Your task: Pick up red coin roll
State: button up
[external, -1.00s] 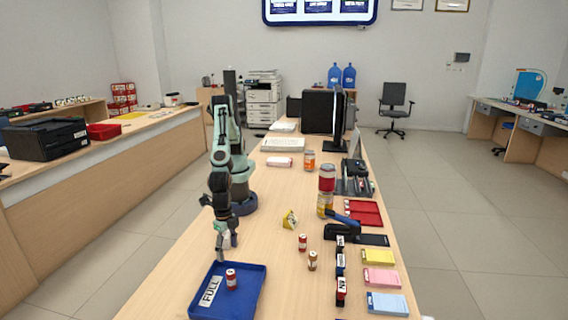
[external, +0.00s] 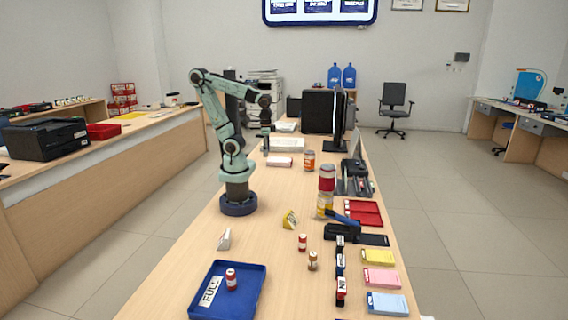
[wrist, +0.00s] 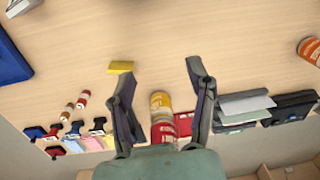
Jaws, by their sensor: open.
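A red coin roll (external: 302,242) with a white band stands on the counter right of the blue tray; in the wrist view it is the red roll (wrist: 84,98) at left. Another red roll (external: 231,280) stands inside the blue tray (external: 255,290), which has a FULL label. A brown coin roll (external: 312,261) stands close to the first red roll. My gripper (external: 266,148) is raised over the far part of the counter, well away from the rolls. In the wrist view its fingers (wrist: 158,72) are spread, with nothing held between them.
A white wedge (external: 224,240) stands behind the tray, and a yellow wedge (external: 290,220) behind the rolls. A tall red and yellow jar stack (external: 326,185), stapler (external: 342,230), stamps (external: 340,268) and note pads (external: 380,280) line the right side. Bare wood lies around the rolls' left.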

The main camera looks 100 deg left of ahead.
jog(key=shift+s+a+f, duration=0.1)
jog(key=shift+s+a, duration=0.1)
jog(key=shift+s, duration=0.1)
jog(key=shift+o, duration=0.4)
